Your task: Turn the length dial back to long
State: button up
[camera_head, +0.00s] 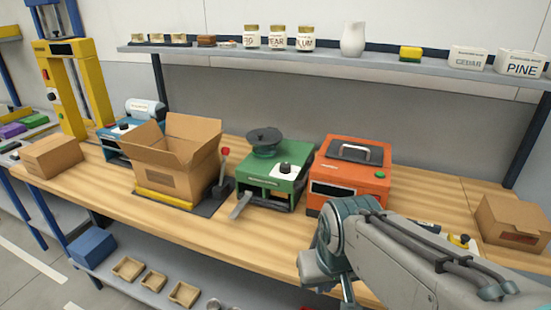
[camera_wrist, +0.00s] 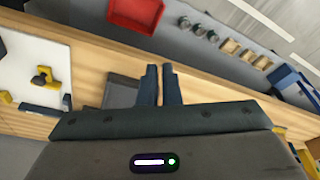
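The green machine (camera_head: 272,187) stands mid-bench with a dark round reel on top. A black dial (camera_head: 286,169) sits on its pale top panel; its marks are too small to read, so its setting cannot be told. My gripper is hidden or unclear in the head view, where my arm reaches in from the lower right, in front of the orange machine. In the wrist view my gripper (camera_wrist: 160,86) shows two dark fingers with a narrow gap and nothing between them. It is apart from the green machine, over the bench's front edge.
The orange machine (camera_head: 350,172) stands right of the green one; an open carton (camera_head: 178,178) stands left. A red-knobbed lever (camera_head: 224,160) rises between carton and green machine. A closed box (camera_head: 513,224) sits far right. The front strip of the bench (camera_head: 215,235) is clear.

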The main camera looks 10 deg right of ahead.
jog(key=o, duration=0.5)
jog(key=shift+w+r, duration=0.2)
jog(key=shift+r, duration=0.05)
jog(key=o, duration=0.5)
jog(key=shift+n, duration=0.3)
jog(key=w+r, duration=0.1)
jog(key=w, duration=0.1)
jog(key=w+r+p, duration=0.1)
jog(key=w+r, duration=0.1)
jog(key=w, duration=0.1)
jog(key=w+r+p, duration=0.1)
jog(key=w+r, duration=0.1)
jog(key=shift+w+r, duration=0.15)
jog(key=shift+w, duration=0.05)
jog(key=shift+c, duration=0.2)
notch_tip(320, 180, up, 8)
jog(key=n+t+y+p, duration=0.1)
jog(key=n+p, duration=0.2)
jog(key=p, duration=0.3)
send_over(286, 165)
jog(key=s+d, duration=0.1)
jog(key=s, duration=0.4)
jog(key=p+x, duration=0.1)
jog(key=x, duration=0.5)
jog(key=p+x, duration=0.1)
jog(key=x, duration=0.6)
jog(key=shift+w, duration=0.25)
jog(key=shift+t, duration=0.3)
jog(key=c, duration=1)
